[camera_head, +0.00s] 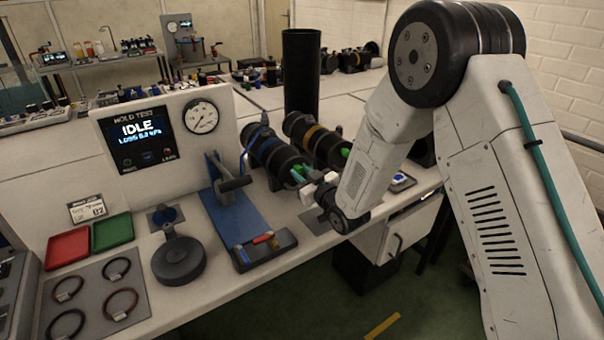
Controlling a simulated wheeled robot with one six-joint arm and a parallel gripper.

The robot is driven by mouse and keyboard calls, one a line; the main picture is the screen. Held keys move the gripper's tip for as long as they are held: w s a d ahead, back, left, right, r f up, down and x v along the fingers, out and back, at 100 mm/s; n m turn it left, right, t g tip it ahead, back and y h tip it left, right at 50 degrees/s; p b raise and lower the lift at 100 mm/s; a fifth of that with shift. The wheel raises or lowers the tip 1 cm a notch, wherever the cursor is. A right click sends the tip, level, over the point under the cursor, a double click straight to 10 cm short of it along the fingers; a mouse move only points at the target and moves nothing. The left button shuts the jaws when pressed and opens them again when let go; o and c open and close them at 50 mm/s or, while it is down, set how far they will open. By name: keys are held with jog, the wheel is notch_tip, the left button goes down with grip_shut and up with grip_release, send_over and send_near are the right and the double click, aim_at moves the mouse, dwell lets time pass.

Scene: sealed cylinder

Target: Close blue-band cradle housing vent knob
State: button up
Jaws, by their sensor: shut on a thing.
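The blue-band cradle housing (262,146) is a black cylinder with a blue band, lying in a cradle on the bench. Its front end faces my arm.
A tall black cylinder (301,75) stands behind the housings. Left are a blue stand with a lever (225,205), a mold test panel reading IDLE (140,135) with a gauge, a round dark weight (178,262), and red (68,248) and green (112,232) trays. A drawer (395,240) is below.

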jog(key=m, duration=0.5)
jog(key=shift+f, duration=0.1)
jog(key=m, duration=0.5)
jog(key=shift+s+m, duration=0.1)
jog(key=shift+m, duration=0.3)
jog(key=o, duration=1)
jog(key=v, duration=0.7)
jog(key=shift+s+d, duration=0.15)
jog(key=shift+s, duration=0.15)
